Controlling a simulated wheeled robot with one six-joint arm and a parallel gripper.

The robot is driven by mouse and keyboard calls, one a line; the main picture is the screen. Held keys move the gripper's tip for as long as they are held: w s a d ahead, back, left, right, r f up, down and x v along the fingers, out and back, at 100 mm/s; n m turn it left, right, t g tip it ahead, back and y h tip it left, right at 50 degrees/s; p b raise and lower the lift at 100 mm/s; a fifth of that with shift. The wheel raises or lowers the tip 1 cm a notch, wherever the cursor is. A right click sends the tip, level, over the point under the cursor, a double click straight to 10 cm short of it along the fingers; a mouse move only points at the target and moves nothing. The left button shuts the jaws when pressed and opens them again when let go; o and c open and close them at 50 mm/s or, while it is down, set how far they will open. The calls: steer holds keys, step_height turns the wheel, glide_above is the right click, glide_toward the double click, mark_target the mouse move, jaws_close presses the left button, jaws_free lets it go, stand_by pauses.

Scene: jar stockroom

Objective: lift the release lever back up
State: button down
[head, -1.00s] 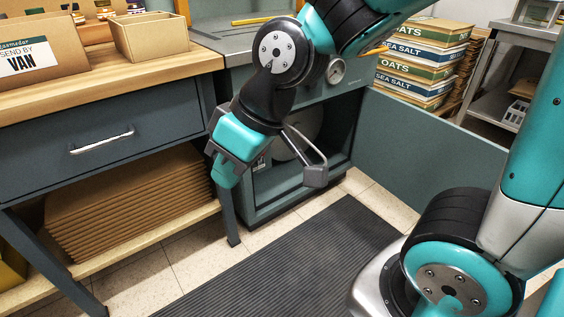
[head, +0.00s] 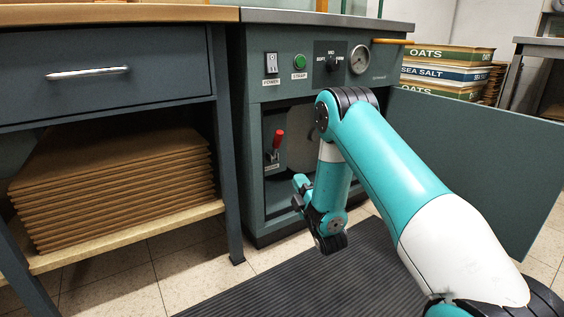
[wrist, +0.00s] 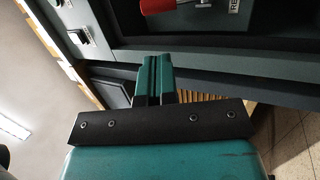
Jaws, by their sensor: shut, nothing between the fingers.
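The release lever (head: 279,138) has a red grip on a short grey stem. It stands in the open lower bay of the grey-green machine, and its grip is at the upper end of the stem, tilted slightly right. Its red grip (wrist: 157,6) is cut off at the top edge of the wrist view. My gripper (head: 299,182) is below and right of the lever, in front of the bay, apart from it. In the wrist view my fingers (wrist: 154,78) are together and empty, with a gap between them and the lever.
The machine's front carries a power switch (head: 271,63), a green strap button (head: 300,62), a selector knob (head: 332,64) and a gauge (head: 361,59). An open door panel (head: 470,150) stands right. A workbench with a drawer (head: 100,75) and stacked cardboard (head: 115,185) is left. A dark mat (head: 300,285) covers the floor.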

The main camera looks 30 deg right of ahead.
steer(key=p, duration=0.2)
glide_toward(279, 142)
steer(key=x, duration=0.6)
steer(key=shift+w+r, duration=0.2)
steer(key=shift+w, duration=0.1)
steer(key=shift+w+d, duration=0.1)
steer(key=shift+w, duration=0.35)
